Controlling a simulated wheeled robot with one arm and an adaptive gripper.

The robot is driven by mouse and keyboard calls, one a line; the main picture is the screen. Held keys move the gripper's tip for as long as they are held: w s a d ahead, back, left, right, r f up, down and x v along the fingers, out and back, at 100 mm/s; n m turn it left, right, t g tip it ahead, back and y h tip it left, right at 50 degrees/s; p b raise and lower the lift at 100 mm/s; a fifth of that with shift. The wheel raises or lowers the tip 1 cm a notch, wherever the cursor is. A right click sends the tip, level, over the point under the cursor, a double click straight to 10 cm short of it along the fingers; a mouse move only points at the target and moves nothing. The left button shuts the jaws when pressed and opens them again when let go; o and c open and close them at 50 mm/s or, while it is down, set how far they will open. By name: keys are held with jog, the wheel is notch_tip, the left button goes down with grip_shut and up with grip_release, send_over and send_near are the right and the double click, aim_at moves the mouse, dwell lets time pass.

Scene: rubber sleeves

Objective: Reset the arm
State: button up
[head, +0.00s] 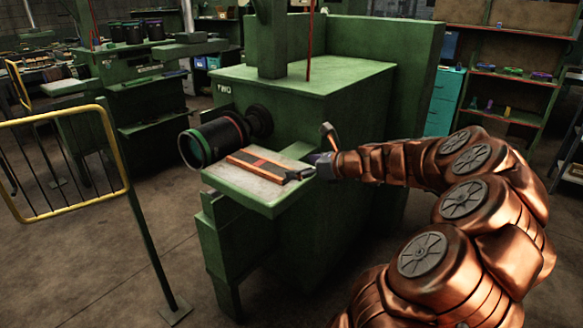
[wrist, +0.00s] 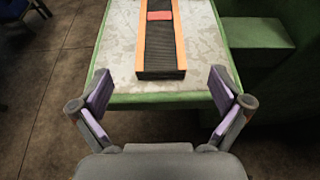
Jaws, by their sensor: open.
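My copper arm reaches in from the right in the head view, and my gripper (head: 318,160) is at the right end of a small green-edged work table. In the wrist view my gripper (wrist: 160,95) is open, with its purple-padded fingers spread wide and nothing between them. The fingers are at the near edge of the table (wrist: 117,80). A dark ribbed strip with orange side rails and a red block (wrist: 160,15) lies on the table beyond the fingers, apart from them. The same strip shows in the head view (head: 262,164).
A green machine (head: 310,95) stands behind the table, with a dark cylinder with green and red rings (head: 212,142) sticking out. A yellow-framed barrier (head: 62,165) stands at left. Shelves (head: 505,85) with small coloured items are at the back right. The floor at front is clear.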

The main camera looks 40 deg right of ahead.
jog(key=shift+v, duration=0.85)
